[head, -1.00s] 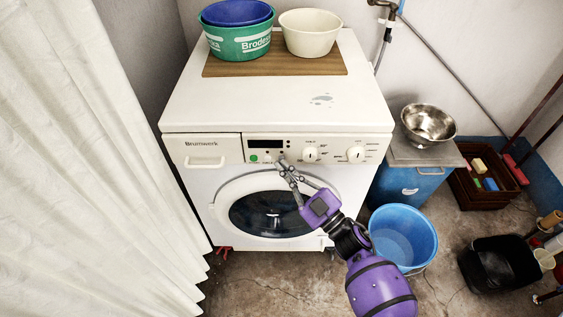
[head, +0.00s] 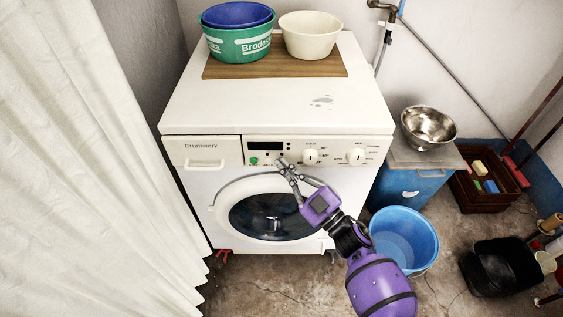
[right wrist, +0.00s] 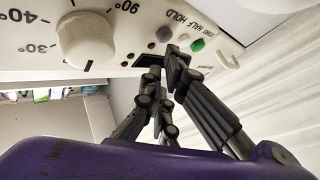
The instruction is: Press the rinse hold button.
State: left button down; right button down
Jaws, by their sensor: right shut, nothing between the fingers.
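The washing machine (head: 340,206) has a control panel (head: 330,150) across its upper front. In the right wrist view, a green button (right wrist: 198,45) and grey buttons sit in a row beside the printed words START, HALF and HOLD. My left gripper is out of view.
Dials (head: 310,156) stand right of the fingers, and a dark display (head: 265,146) above them. The round door (head: 275,214) is below. A white curtain (head: 85,180) hangs at left. A blue bucket (head: 404,237) stands on the floor at right.

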jog(key=shift+w, duration=0.1)
dwell(0.6)
jog(key=shift+w, duration=0.35)
dwell(0.5)
jog(key=shift+s, duration=0.45)
jog(key=shift+s, duration=0.1)
jog(key=shift+s+p, duration=1.25)
jog(key=shift+s, duration=1.65)
